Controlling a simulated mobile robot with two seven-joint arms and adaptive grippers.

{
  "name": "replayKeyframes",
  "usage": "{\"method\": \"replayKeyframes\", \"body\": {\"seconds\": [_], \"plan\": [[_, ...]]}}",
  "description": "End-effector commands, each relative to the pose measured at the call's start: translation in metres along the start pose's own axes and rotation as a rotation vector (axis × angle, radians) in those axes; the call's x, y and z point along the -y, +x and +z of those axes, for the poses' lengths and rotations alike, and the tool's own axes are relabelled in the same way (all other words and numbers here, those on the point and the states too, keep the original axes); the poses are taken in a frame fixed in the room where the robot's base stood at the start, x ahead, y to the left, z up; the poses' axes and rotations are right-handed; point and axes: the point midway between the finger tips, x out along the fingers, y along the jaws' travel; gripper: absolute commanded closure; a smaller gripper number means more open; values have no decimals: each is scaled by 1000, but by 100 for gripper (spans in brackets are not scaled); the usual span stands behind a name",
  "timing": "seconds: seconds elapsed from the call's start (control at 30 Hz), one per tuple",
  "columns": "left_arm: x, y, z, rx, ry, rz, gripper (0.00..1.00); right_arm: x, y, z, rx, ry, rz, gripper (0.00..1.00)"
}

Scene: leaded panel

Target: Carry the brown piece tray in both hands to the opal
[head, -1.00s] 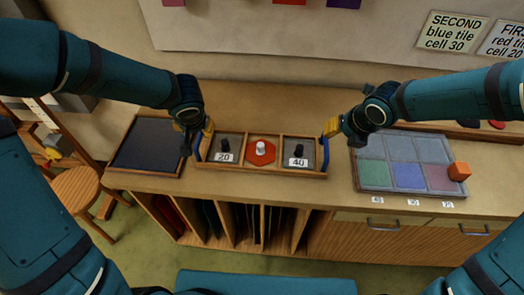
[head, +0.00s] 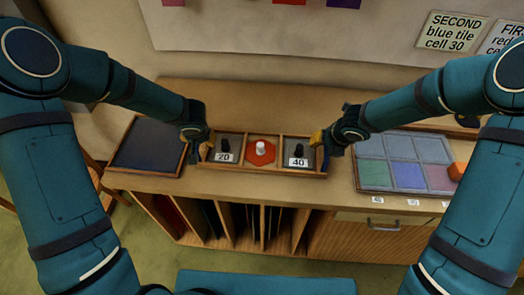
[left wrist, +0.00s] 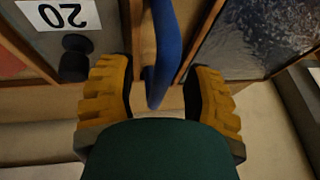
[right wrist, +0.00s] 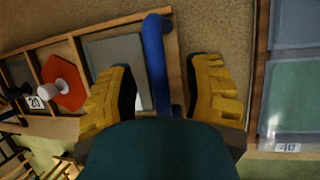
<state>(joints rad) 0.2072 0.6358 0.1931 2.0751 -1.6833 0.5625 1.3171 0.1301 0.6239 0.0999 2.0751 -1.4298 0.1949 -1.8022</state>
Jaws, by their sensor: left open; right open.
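The brown piece tray (head: 262,173) sits on the wooden counter with three compartments. A red hexagon with a white knob (head: 262,151) is in the middle, between dark-knobbed compartments labelled 20 and 40. My left gripper (head: 204,146) is open at the tray's left end; in the left wrist view its fingers stand on either side of a blue handle (left wrist: 163,45). My right gripper (head: 326,147) is open at the right end; in the right wrist view its fingers straddle the other blue handle (right wrist: 156,60). I cannot tell which surface is the opal.
A dark framed panel (head: 148,147) lies close left of the tray. A framed grid of pale, green, blue and pink cells (head: 406,148) lies to the right, with an orange block (head: 457,171) at its edge. The counter behind the tray (head: 262,105) is clear.

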Motion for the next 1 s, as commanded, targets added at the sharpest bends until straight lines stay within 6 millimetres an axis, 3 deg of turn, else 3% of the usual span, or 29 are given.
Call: {"method": "replayKeyframes", "body": {"seconds": [0.1,0.2,0.27,1.0], "plan": [[0,0,0,0,0,0,47,0,0,0,0,0,0,47],[0,0,0,0,0,0,82,0,0,0,0,0,0,82],[0,0,0,0,0,0,100,0,0,0,0,0,0,100],[2,-8,-4,-3,0,-1,100,-2,-7,4,2,-1,1,100]]}}
